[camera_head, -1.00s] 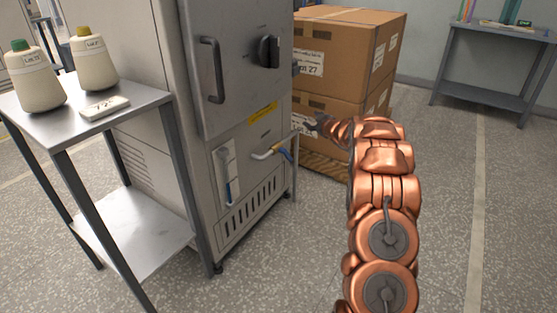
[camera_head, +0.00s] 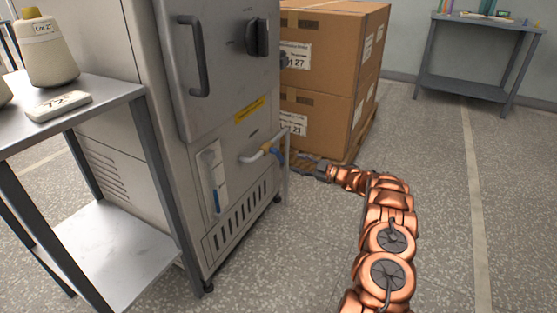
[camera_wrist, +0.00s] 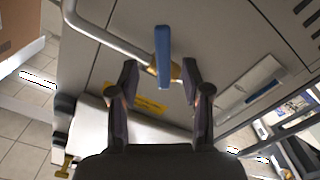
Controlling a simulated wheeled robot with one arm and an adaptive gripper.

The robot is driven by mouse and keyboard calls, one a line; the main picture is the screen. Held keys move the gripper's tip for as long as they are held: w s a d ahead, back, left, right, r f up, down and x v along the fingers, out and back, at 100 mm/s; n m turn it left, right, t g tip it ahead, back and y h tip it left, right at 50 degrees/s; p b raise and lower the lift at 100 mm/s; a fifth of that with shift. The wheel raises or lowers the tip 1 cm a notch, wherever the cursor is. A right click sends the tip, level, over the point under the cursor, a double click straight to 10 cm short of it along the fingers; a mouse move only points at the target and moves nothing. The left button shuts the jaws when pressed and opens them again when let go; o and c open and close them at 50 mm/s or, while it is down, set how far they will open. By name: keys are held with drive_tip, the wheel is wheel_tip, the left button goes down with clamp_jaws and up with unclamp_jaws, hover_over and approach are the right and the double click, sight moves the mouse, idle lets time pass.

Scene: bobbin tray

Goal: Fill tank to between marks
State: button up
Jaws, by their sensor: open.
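The grey steamer cabinet (camera_head: 225,100) stands at left centre in the head view. On its front is a sight gauge (camera_head: 213,178) with blue in its lower part; the marks are too small to read. A bent pipe (camera_head: 250,158) with a brass valve and blue handle (camera_head: 275,152) sticks out to the right of the gauge. My gripper (camera_head: 292,166) is close to the valve. In the wrist view the blue handle (camera_wrist: 162,48) stands between and just beyond the open fingers of my gripper (camera_wrist: 160,82), with no clear contact. The gauge also shows there (camera_wrist: 252,84).
A metal side table (camera_head: 130,88) with yarn cones (camera_head: 48,50) and a small display reading about 72 (camera_head: 60,105) stands left. Stacked cartons (camera_head: 335,65) on a pallet (camera_head: 355,145) stand behind my gripper. The floor at right is free up to a far table (camera_head: 475,50).

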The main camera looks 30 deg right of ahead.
sight(282, 159)
drive_tip(key=b+x, duration=0.1)
drive_tip(key=x, duration=0.2)
drive_tip(key=b+x, duration=0.1)
drive_tip(key=x, duration=0.3)
drive_tip(key=shift+a, duration=0.4)
drive_tip(key=shift+w+a+r+b, duration=0.1)
drive_tip(key=shift+w+a+b, duration=0.1)
drive_tip(key=shift+w+b, duration=0.2)
drive_tip(key=shift+c, duration=0.4)
clamp_jaws()
